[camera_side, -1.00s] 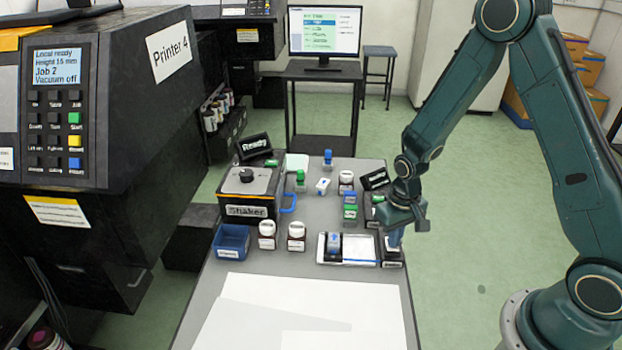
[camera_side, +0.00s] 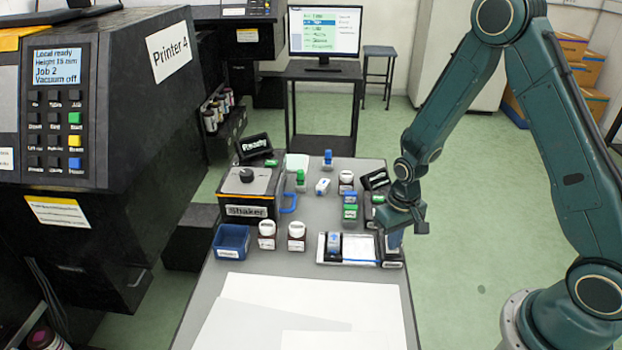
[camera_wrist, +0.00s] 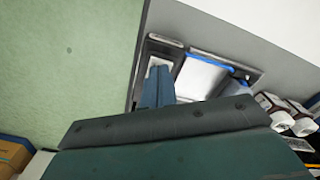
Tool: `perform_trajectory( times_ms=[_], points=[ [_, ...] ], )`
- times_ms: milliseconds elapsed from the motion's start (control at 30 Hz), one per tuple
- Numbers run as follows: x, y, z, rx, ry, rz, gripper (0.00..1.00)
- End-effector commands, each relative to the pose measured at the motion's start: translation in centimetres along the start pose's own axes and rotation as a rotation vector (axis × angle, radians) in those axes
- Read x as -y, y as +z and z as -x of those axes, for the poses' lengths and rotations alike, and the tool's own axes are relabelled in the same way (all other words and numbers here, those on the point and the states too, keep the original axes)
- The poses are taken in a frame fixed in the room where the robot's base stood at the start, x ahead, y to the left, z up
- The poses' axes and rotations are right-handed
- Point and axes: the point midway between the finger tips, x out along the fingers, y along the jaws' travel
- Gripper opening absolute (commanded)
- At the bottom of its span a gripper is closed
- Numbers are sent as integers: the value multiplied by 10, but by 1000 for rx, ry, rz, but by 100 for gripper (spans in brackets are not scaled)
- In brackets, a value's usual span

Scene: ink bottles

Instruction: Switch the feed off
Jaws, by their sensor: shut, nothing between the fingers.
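A small dark box (camera_side: 392,264) with a pale label on its front stands at the right edge of the table, right of a white tray. I cannot read its label or tell which way any switch on it is set. My gripper (camera_side: 394,240) is shut and empty, pointing down right over this box. In the wrist view the shut fingers (camera_wrist: 156,86) reach to the dark box (camera_wrist: 153,47), which has a pale top face partly hidden behind them. I cannot tell whether the fingertips touch it.
The white tray (camera_side: 360,262) with a blue-edged pad lies just left of the box. Two white-capped bottles (camera_side: 267,235) (camera_side: 297,236), a blue bin (camera_side: 231,241) and the shaker (camera_side: 248,195) stand further left. White sheets (camera_side: 300,305) cover the table's near part. Printer 4 (camera_side: 120,110) stands at the left.

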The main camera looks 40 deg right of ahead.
Motion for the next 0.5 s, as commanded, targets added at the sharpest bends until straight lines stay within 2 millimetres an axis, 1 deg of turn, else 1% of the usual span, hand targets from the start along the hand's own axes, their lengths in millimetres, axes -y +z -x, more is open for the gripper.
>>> perform_trajectory(
  times_ms=[500],
  points=[
    [0,0,28,-2,0,0,0]
  ],
)
